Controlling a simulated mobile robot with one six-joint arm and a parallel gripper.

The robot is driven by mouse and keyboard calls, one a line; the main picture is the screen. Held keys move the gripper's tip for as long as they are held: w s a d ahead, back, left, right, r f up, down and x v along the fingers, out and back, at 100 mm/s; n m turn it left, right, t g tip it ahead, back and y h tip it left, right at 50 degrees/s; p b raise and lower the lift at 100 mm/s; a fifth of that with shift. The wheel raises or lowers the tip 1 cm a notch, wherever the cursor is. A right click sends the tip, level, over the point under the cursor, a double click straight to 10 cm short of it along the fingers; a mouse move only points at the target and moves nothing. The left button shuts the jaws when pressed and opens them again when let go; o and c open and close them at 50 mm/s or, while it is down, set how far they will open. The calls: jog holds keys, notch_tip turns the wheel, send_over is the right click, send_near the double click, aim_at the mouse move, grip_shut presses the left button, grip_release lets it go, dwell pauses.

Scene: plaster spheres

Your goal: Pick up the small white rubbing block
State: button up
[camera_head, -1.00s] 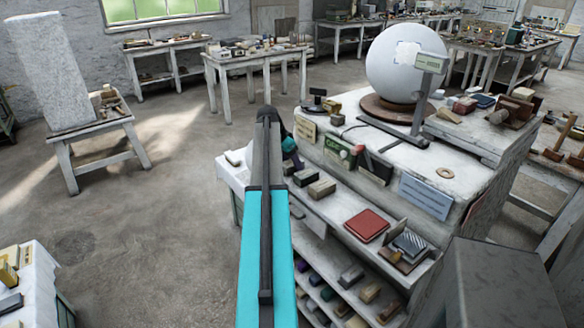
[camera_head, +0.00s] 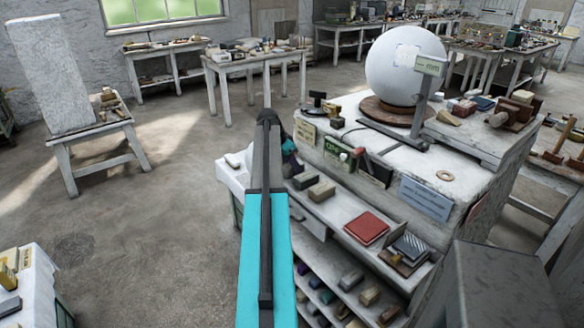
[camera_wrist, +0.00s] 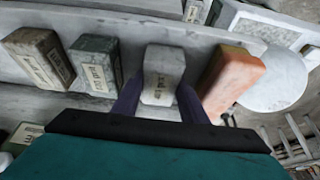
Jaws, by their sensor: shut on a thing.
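The small white rubbing block (camera_wrist: 162,76), with dark lettering on its face, is in the middle of the wrist view. My gripper (camera_wrist: 160,104) is shut on it, with one dark purple finger on each side. In the wrist view it stands between a grey-green block (camera_wrist: 95,64) and an orange block (camera_wrist: 230,80). I cannot tell whether it still touches the shelf. In the head view my arm hides most of my gripper and the white block cannot be made out.
A brown lettered block (camera_wrist: 38,58) stands at the wrist view's left. In the head view, a stepped stand holds a white sphere (camera_head: 404,66), a red box (camera_head: 367,226) and several blocks on lower shelves.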

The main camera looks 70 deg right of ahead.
jog(key=shift+r+b, duration=1.3)
jog(key=shift+r, duration=3.75)
